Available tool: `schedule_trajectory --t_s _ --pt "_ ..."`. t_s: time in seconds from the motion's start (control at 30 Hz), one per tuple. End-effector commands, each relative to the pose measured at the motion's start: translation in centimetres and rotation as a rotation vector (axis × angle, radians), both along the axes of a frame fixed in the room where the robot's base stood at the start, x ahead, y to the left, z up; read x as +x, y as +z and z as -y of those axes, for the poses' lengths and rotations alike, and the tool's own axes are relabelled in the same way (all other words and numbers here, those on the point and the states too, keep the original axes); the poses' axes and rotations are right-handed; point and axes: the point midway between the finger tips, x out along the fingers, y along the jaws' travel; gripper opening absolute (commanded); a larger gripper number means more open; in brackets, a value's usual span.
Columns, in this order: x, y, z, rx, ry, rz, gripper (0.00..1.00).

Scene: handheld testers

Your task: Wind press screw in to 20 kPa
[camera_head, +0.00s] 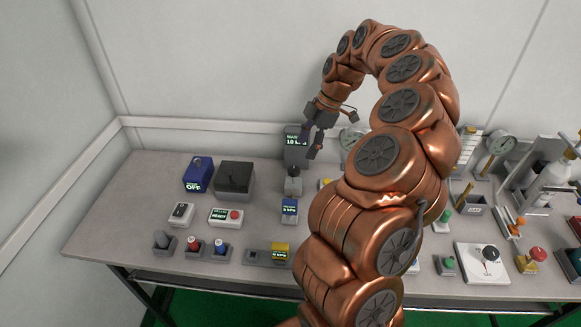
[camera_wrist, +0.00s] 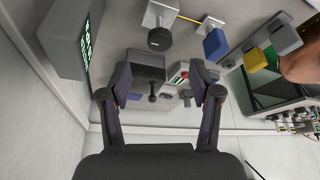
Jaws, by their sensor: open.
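My gripper (camera_head: 313,143) is open and empty in the head view, above the back of the bench; both fingers also show apart in the wrist view (camera_wrist: 160,82). A grey block with a dark round knob (camera_head: 293,174), which looks like the press screw, stands just below and left of the fingers. In the wrist view the dark knob (camera_wrist: 160,39) is beyond the fingertips, not between them. A tall grey display unit (camera_head: 294,156) stands behind the knob, partly hidden by my gripper. Its green digits look like 10, with the unit unclear.
A blue tester marked OFF (camera_head: 197,174) and a dark box with a lever (camera_head: 235,179) stand left. A blue display piece (camera_head: 290,210) and a yellow one (camera_head: 280,251) stand in front. My arm hides the bench's middle. Dial instruments (camera_head: 500,144) crowd the right.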

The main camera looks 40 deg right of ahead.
Motion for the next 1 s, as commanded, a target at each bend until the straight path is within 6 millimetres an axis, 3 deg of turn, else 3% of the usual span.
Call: schedule_trajectory --t_s 0.27,0.7,1.0 --pt "0.3 -1.6 -0.7 0.001 0.001 0.002 0.63" --pt "0.8 -6.7 -2.8 0.001 0.002 -0.002 0.63" --pt "0.9 -7.1 -2.9 0.0 0.0 -0.001 0.63"
